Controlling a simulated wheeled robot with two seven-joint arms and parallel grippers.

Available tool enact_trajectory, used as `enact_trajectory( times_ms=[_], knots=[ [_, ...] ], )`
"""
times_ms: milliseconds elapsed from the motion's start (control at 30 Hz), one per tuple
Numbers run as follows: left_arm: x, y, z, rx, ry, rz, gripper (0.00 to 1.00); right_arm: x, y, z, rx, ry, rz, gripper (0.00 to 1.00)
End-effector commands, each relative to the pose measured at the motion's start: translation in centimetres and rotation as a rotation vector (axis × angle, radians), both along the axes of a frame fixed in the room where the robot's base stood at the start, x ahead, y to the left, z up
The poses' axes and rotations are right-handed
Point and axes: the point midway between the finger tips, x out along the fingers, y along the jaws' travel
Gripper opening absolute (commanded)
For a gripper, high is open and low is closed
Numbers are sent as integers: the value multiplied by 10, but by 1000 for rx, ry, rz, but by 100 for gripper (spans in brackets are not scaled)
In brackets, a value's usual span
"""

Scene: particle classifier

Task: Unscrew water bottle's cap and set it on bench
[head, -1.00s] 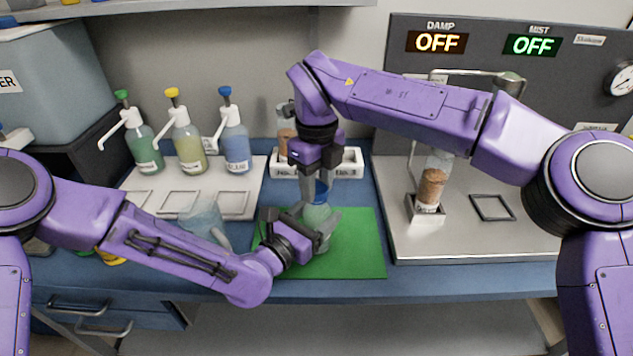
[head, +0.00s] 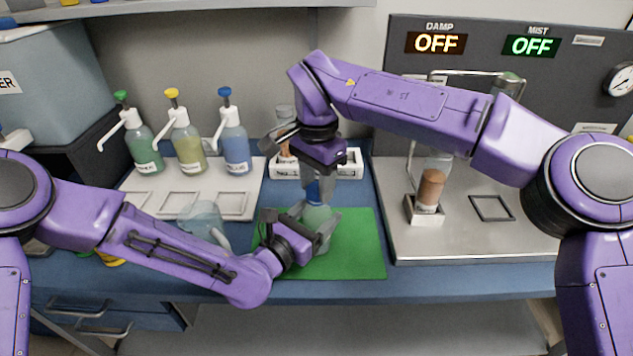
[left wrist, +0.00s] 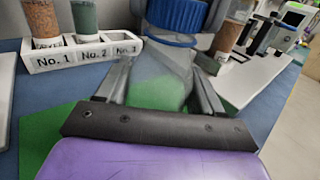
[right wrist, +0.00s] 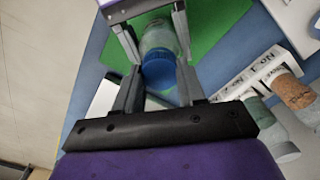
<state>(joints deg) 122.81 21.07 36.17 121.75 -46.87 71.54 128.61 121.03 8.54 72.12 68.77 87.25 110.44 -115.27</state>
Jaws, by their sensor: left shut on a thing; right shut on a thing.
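The water bottle (head: 318,217) stands upright on the green mat (head: 362,255); its clear body also shows in the left wrist view (left wrist: 160,75). My left gripper (head: 317,232) is shut around the body from the left. The blue cap (right wrist: 158,69) sits at the top of the bottle and shows at the upper edge of the left wrist view (left wrist: 176,14). My right gripper (head: 318,188) points down from above and is shut on the cap. Whether the cap's thread is loose cannot be seen.
A white rack (head: 349,163) with numbered vials stands behind the mat. Pump bottles (head: 188,145) stand at the back left, and a clear jug (head: 205,219) is left of my left gripper. A vial in a holder (head: 426,218) is at right. The mat's right side is clear.

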Motion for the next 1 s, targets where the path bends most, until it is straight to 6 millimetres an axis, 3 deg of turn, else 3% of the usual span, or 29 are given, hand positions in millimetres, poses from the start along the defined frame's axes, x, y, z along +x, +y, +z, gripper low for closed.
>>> enact_trajectory(
  times_ms=[1000],
  knots=[
    [0, 0, 0, -1, -1, 1, 0, 0, 0, 22, -1, 1, -1, 3]
  ],
)
